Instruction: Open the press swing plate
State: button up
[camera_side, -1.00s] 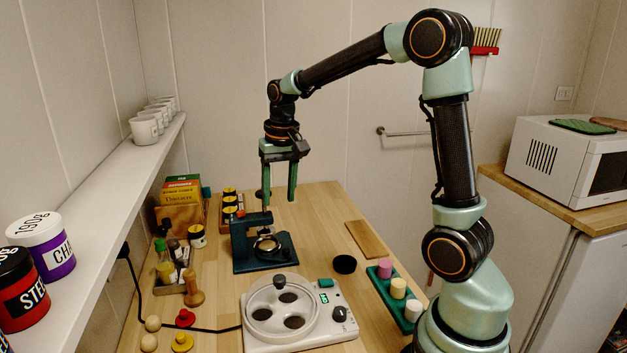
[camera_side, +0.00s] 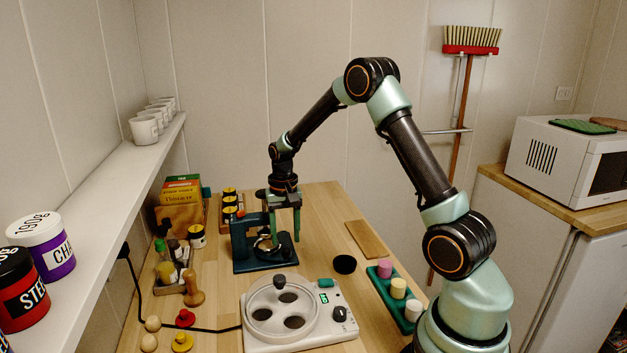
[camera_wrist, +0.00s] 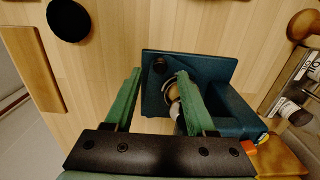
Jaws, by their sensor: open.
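The press (camera_side: 240,240) is a dark teal device with a flat base and an upright frame, standing in the middle of the table. Its round metal swing plate (camera_side: 262,245) sits low over the base; in the wrist view the ring (camera_wrist: 170,90) shows partly behind my right-hand finger. My gripper (camera_side: 285,240) is down at the press, with its green fingers apart. In the wrist view, my gripper (camera_wrist: 160,73) is open and empty, with the press base (camera_wrist: 205,65) below and beyond the fingertips. I cannot tell whether a finger touches the plate.
A white device with a round lidded drum (camera_side: 280,310) stands in front of the press. A black disc (camera_side: 344,264) and a wooden board (camera_side: 366,239) lie to the right. A rack of small bottles (camera_side: 172,265) and a wooden tamper (camera_side: 193,288) are on the left.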

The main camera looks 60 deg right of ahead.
aim_at(286, 249)
jog(key=shift+f, duration=1.7)
grip_shut()
